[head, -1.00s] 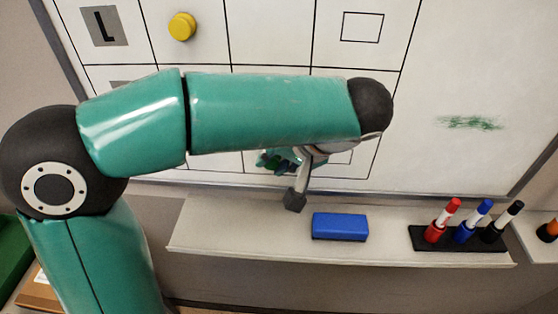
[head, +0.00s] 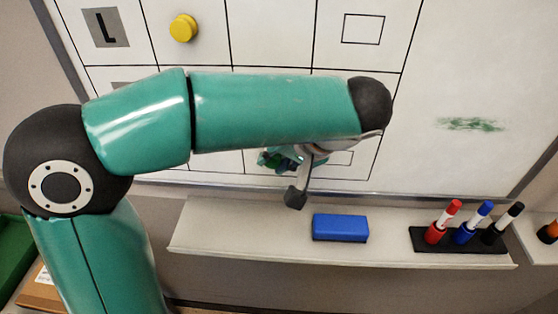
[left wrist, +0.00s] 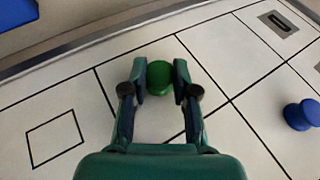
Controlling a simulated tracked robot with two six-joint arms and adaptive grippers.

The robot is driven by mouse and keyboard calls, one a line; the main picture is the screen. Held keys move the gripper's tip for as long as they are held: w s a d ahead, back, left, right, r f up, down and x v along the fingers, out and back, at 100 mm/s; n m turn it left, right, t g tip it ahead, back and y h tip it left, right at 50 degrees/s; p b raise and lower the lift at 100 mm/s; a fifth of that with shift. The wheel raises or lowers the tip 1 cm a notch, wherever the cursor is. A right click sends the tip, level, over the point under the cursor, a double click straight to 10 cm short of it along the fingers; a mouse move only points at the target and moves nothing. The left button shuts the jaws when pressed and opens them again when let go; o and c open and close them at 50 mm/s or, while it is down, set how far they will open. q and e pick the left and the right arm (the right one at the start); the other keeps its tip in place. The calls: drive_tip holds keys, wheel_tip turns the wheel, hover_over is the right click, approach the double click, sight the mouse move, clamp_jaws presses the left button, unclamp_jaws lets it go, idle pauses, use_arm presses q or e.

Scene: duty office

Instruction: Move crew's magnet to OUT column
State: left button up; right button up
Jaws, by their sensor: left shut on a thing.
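The green round magnet (left wrist: 158,77) sits between the two fingers of my left gripper (left wrist: 160,88) in the left wrist view. The gripper is shut on it, over the whiteboard (left wrist: 150,120) in a bottom-row cell one column from the cells with outlined squares. I cannot tell whether the magnet touches the board. In the head view my left gripper (head: 280,159) shows small below my forearm, which hides part of the grid. Column headings are out of view. My right gripper is not in view.
A yellow magnet (head: 183,28) sits in an upper cell; a blue magnet (left wrist: 301,114) is on the board in the left wrist view. Below the board, a ledge (head: 220,235) holds a blue eraser (head: 340,227) and a black holder (head: 460,243) with three markers.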

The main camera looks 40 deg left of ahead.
use_arm(q)
drive_tip(key=o, duration=0.9)
drive_tip(key=v, duration=1.1)
drive_tip(key=shift+d+r, duration=0.25)
drive_tip(key=shift+r, duration=0.1)
